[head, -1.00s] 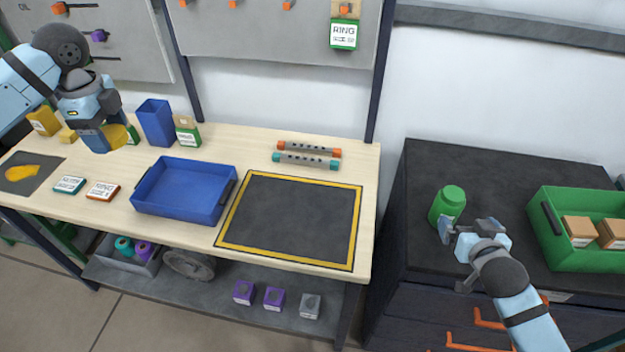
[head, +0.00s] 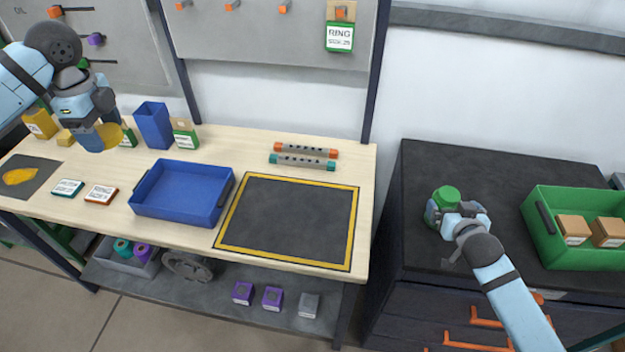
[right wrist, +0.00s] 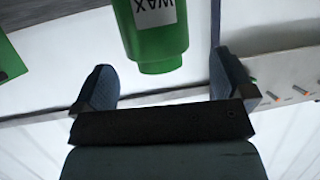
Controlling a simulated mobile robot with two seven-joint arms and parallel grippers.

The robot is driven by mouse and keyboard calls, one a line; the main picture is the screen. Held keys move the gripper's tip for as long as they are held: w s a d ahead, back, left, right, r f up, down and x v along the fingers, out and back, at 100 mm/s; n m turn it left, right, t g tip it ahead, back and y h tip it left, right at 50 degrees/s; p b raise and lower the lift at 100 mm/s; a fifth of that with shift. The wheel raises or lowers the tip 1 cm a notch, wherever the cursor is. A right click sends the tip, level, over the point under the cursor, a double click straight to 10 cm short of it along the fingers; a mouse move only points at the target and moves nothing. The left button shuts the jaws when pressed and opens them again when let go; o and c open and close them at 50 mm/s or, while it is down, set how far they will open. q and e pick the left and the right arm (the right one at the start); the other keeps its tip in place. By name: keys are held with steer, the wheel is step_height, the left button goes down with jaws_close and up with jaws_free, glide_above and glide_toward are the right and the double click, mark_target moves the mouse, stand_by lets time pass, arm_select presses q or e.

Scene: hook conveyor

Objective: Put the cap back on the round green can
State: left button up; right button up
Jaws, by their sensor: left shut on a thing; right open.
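The round green can (head: 447,195) stands upright on the dark cabinet top. Its narrower green top shows; my right gripper hides part of its body. In the right wrist view the can (right wrist: 155,35) appears upside down with a WAX label. My right gripper (head: 456,212) is open at the can. Its fingers (right wrist: 160,75) show on either side of the can, with gaps to both. My left gripper (head: 100,132) is shut on a yellow thing (head: 110,136), held above the left of the workbench. Its shape is partly hidden; I cannot tell whether it is the cap.
A green crate (head: 540,236) with boxes stands right of the can. The workbench has a blue tray (head: 180,212), a blue bin (head: 154,125), a yellow-bordered dark mat (head: 290,222) and two capped tubes (head: 303,161). A yellow piece (head: 20,176) lies on a dark mat.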

mark_target(447, 197)
arm_select(q)
steer(key=shift+r+p, duration=0.65)
steer(key=shift+p, duration=0.05)
arm_select(e)
steer(key=x, duration=0.4)
steer(key=shift+w+d, duration=0.2)
steer(key=shift+w, duration=0.2)
steer(key=shift+w+f, duration=0.15)
steer(key=shift+w, duration=0.05)
steer(key=shift+c, duration=0.2)
steer(key=c, duration=1.2)
steer(key=shift+r, duration=0.2)
arm_select(q)
steer(key=shift+f+b, duration=0.65)
arm_select(e)
step_height(447, 197, up, 20)
steer(key=shift+f, duration=0.1)
